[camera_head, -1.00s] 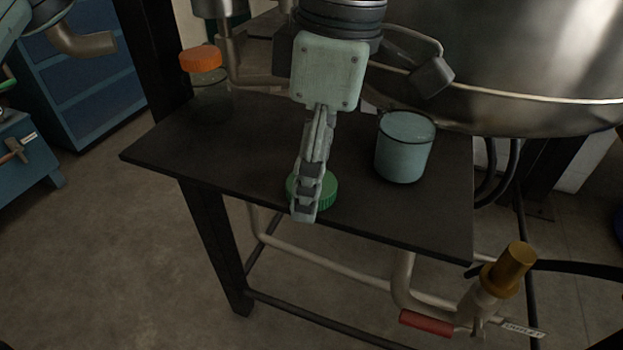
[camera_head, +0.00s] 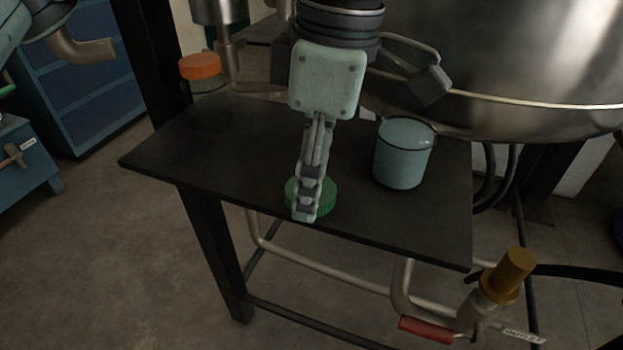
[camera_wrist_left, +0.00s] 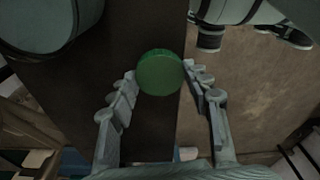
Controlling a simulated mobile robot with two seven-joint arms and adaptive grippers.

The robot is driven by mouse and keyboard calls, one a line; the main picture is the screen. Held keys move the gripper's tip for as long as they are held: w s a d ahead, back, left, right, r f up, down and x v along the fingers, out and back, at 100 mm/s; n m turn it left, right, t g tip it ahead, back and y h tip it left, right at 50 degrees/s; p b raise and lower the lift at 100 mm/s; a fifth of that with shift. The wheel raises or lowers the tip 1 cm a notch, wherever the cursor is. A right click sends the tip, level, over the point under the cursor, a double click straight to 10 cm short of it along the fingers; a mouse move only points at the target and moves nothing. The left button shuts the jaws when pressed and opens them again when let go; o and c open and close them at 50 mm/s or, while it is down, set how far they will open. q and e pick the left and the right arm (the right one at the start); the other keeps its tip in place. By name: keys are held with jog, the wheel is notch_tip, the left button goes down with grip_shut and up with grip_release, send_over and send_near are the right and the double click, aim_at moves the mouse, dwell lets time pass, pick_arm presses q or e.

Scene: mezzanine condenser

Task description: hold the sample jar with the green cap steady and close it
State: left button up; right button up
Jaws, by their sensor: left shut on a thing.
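The sample jar with the green cap (camera_head: 325,197) is near the front edge of the dark table. Only its round green cap (camera_wrist_left: 160,72) shows clearly; the jar body is hidden below the cap and behind my fingers. My left gripper (camera_head: 306,205) reaches down over it from above. In the left wrist view, the two fingers of my left gripper (camera_wrist_left: 160,80) are on either side of the cap, shut on the jar. I cannot tell how tightly the cap sits. My right gripper does not show.
A pale blue mug (camera_head: 402,158) stands to the right on the table (camera_head: 215,155). A jar with an orange cap (camera_head: 199,67) stands at the back left. A large steel vessel (camera_head: 530,60) rises behind. A valve with a red handle (camera_head: 426,330) is below the table's right end.

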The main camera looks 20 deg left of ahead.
pick_arm(q)
jog(key=shift+r, duration=0.65)
notch_tip(320, 180, up, 3)
jog(key=s+a+r, duration=0.6)
jog(key=s+a, duration=0.1)
jog(key=a, duration=0.1)
jog(key=shift+s+a+r, duration=0.3)
jog(key=shift+s+a, duration=0.1)
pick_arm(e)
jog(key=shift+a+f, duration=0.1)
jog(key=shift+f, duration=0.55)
pick_arm(q)
jog(key=shift+w+f, duration=0.1)
